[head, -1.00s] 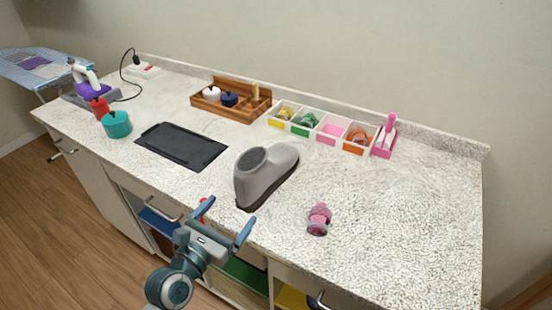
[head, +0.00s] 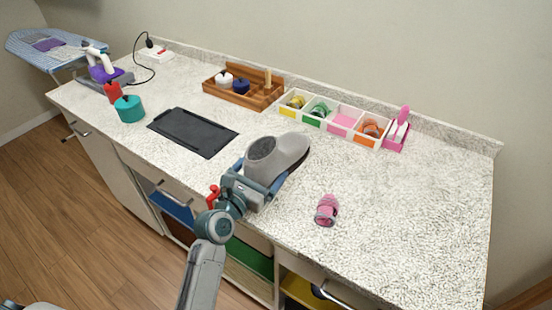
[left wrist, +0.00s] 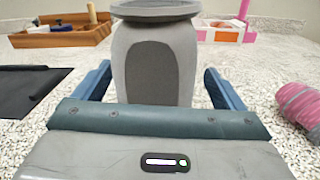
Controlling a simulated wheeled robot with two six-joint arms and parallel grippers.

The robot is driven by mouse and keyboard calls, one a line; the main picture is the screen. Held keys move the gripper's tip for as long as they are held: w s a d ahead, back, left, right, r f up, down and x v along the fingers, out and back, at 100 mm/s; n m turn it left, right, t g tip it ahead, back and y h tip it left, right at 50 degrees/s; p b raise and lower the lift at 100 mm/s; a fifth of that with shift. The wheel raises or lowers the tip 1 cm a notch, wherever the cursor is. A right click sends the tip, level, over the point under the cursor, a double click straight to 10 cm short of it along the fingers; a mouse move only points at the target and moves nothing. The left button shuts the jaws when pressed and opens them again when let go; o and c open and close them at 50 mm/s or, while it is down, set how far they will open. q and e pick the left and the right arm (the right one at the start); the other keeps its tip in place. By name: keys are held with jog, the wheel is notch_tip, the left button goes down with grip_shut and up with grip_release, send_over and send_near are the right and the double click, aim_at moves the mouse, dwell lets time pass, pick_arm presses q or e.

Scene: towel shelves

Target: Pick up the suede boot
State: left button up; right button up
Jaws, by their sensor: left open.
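In the left wrist view the boot (left wrist: 155,65) fills the middle. My left gripper (head: 261,172) is open, its blue fingers reaching along both sides of the boot's heel. In the left wrist view the left gripper (left wrist: 160,92) has a visible gap between each finger and the boot. My right gripper is not in view.
A pink roll (head: 326,210) lies right of the boot. A black mat (head: 193,132) lies to the left. Behind are a wooden organizer (head: 238,98) and a row of small compartments (head: 312,121). A teal pot (head: 129,109) stands far left.

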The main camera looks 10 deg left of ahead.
pick_arm(q)
jog(key=shift+r, duration=0.1)
jog(key=c, duration=1.3)
